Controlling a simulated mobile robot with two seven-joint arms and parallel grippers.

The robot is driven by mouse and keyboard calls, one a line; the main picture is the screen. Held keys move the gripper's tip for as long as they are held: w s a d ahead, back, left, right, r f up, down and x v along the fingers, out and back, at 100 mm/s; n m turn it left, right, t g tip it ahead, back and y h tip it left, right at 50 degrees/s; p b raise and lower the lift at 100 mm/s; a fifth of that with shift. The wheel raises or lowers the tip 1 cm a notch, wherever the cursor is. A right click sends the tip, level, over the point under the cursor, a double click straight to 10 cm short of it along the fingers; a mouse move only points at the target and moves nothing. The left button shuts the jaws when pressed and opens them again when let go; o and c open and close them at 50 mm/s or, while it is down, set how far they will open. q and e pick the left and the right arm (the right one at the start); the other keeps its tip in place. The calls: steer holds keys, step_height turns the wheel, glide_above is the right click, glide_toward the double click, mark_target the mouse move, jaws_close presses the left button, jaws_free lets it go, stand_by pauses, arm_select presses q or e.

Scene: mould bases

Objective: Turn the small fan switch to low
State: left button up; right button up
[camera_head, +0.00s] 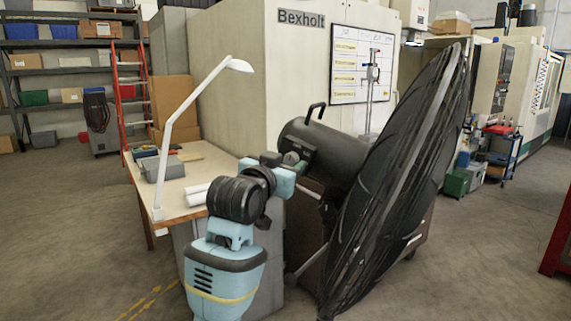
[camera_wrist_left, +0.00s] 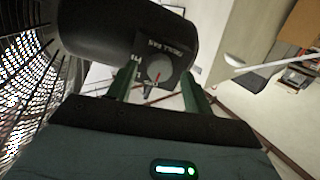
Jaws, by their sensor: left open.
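The fan has a large black grille (camera_head: 405,180), seen nearly edge-on, and a black motor drum (camera_head: 335,150) behind it. In the left wrist view, the drum (camera_wrist_left: 110,30) carries a dark switch plate (camera_wrist_left: 180,50) with white lettering. A round grey knob (camera_wrist_left: 158,68), the fan switch, sits on it with a red mark near its lower edge. My left gripper (camera_head: 297,163) is at the drum's back end. Its green fingers (camera_wrist_left: 158,84) are open, one on each side of the knob; I cannot tell if they touch it. My right gripper is not in view.
A wooden workbench (camera_head: 205,160) with a white lamp (camera_head: 180,115) stands left of the fan. A beige cabinet (camera_head: 235,70) stands behind. The fan grille is close to the gripper's left in the wrist view. Open floor lies at left and right.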

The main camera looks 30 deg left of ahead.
arm_select(q)
steer(key=shift+w, duration=0.3)
steer(key=c, duration=1)
steer(key=shift+o, duration=0.2)
steer(key=shift+m, duration=0.4)
steer(key=m, duration=0.3)
steer(key=shift+m, duration=0.4)
steer(key=shift+f+m+t, duration=0.1)
steer(key=shift+m+t, duration=0.2)
steer(key=shift+m, duration=1.9)
